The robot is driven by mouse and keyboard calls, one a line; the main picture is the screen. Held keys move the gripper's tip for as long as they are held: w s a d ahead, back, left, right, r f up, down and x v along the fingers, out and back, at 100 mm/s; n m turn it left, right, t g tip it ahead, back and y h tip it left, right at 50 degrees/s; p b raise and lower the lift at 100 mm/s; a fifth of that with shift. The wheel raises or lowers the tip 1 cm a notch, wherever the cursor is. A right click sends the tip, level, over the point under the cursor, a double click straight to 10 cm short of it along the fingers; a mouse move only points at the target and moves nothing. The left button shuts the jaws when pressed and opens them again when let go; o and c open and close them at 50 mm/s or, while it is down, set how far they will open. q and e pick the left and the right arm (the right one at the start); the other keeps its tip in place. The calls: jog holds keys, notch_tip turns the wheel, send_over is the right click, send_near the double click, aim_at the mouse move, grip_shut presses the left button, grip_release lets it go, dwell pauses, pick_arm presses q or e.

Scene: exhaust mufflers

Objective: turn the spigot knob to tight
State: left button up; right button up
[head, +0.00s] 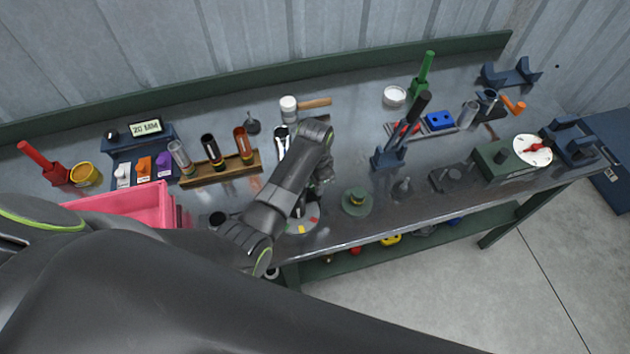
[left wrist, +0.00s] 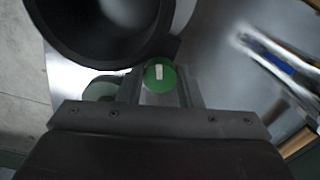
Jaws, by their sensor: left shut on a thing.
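The spigot knob (left wrist: 159,75) is a round green cap with a short white mark, which stands nearly upright in the left wrist view. My left gripper (left wrist: 162,92) is shut on it, with one finger on each side. In the head view my left gripper (head: 322,175) is beside a round grey plate (head: 303,221) with yellow and red marks near the bench's front edge. My arm hides the knob there. My right gripper is not in view.
A large black round opening (left wrist: 105,22) lies close to the knob. A green stepped disc (head: 356,201) stands right of the marked plate. A pink bin (head: 125,203) is at left, and a blue clamp stand (head: 389,157) with a black handle is at right.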

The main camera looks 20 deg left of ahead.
pick_arm(q)
jog(key=shift+w+m, duration=0.1)
jog(key=shift+m, duration=2.2)
jog(key=o, duration=1)
jog(key=shift+c, duration=0.2)
